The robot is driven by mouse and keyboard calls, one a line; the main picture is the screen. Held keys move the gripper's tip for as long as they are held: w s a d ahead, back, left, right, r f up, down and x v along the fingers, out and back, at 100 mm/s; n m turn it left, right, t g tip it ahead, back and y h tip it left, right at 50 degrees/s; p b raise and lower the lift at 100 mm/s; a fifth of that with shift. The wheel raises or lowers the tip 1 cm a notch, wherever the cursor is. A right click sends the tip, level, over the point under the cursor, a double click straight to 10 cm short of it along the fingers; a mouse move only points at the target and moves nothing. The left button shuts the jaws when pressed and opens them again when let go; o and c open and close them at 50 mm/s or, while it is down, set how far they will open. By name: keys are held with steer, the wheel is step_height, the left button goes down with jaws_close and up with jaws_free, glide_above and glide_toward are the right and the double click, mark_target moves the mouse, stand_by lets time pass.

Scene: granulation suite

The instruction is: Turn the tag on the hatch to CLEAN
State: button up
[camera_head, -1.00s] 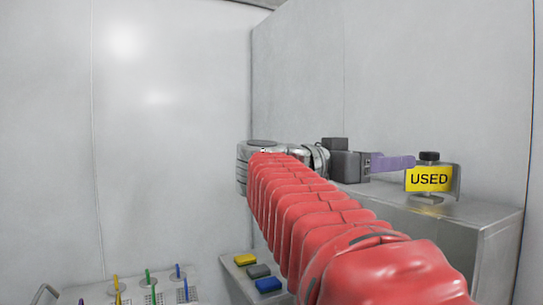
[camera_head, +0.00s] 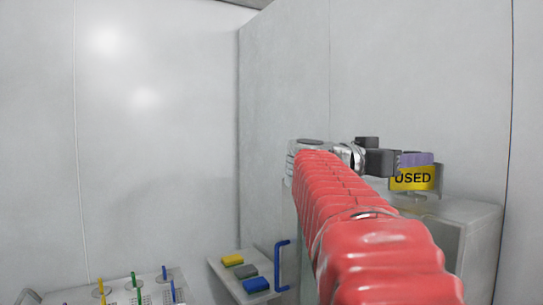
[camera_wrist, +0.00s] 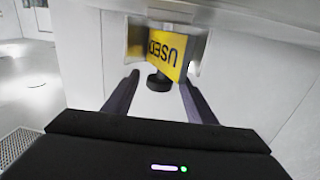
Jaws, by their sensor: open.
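The yellow tag (camera_head: 413,178) stands on the grey metal hatch (camera_head: 468,211) and reads USED in the head view. In the wrist view the tag (camera_wrist: 166,46) appears upside down and slanted inside a metal frame (camera_wrist: 136,38). A black knob (camera_wrist: 158,81) shows beside it there, between my fingertips. My gripper (camera_head: 425,160) is open, its purple fingers over the tag's upper edge in the head view. In the wrist view my gripper (camera_wrist: 159,82) has one finger on each side of the knob. I cannot tell whether either finger touches it. The knob is hidden in the head view.
A blue handle (camera_head: 283,266) stands beside a small shelf (camera_head: 222,270) with yellow, grey and blue blocks. A white rack (camera_head: 120,292) with coloured pegs is at lower left. Pale walls close in behind and right of the hatch.

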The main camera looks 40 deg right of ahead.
steer(key=shift+x, duration=1.2)
